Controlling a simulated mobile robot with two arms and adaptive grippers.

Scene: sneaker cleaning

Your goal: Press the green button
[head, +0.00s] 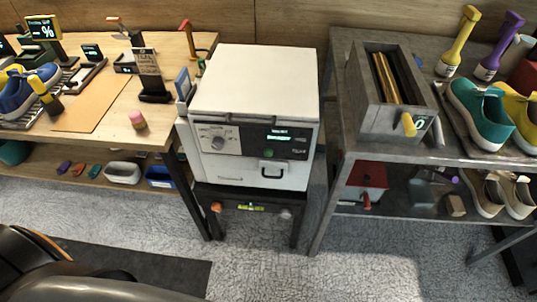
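A white box-shaped machine (255,85) stands in the middle of the head view, between the two tables. A small green button (268,153) shows below the display on the panel. A white front with a dark handle lies under the panel. Neither of my grippers is in view.
A wooden table (90,105) at the left holds a blue sneaker (38,78), a sign and tools. A grey shelf (345,120) at the right holds a grey box, brushes and a teal sneaker (480,112). Grey floor in front of the machine is clear.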

